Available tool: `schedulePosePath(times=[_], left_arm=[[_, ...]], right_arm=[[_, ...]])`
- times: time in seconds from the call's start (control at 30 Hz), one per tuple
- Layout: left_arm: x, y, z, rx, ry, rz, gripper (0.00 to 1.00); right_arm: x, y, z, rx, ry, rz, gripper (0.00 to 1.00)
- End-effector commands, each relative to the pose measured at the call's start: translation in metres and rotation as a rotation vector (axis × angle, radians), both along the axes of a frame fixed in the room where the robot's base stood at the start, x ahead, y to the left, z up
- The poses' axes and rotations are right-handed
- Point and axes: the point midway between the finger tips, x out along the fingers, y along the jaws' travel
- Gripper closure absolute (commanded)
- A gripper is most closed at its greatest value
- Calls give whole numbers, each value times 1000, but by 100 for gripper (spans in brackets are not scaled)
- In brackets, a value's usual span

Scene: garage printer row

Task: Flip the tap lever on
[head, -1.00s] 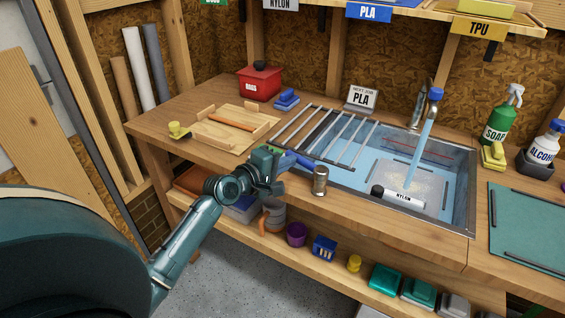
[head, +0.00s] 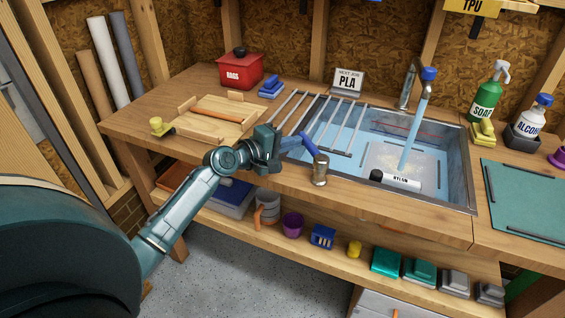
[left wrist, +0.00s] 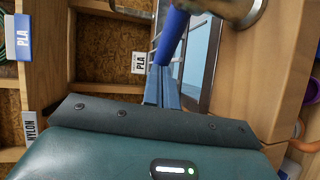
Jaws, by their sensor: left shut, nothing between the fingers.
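The tap lever (head: 309,144) is a blue handle on a short metal post (head: 320,171) at the sink's front edge; it points up and left in the head view. It also shows in the left wrist view (left wrist: 171,38), close to my fingertips. My left gripper (head: 294,142) is shut and empty, its fingertips right beside the lever's left side; I cannot tell if they touch. The gripper also shows in the left wrist view (left wrist: 162,88). The tap spout (head: 428,75) stands at the sink's back, with a pale blue water stream (head: 415,125) falling from it. My right gripper is out of view.
A wooden tray (head: 215,120) and red box (head: 240,71) stand left. Soap (head: 487,98) and a green mat (head: 525,200) are right.

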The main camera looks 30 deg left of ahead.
Motion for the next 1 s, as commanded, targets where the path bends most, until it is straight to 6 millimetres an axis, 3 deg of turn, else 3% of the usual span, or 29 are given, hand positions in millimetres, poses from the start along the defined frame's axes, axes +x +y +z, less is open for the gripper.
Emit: schedulePosePath(times=[0.4,1.0], left_arm=[[15,-6,0,-3,0,1,100],[17,-8,0,-5,-1,0,100]], right_arm=[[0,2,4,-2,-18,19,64],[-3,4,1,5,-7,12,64]])
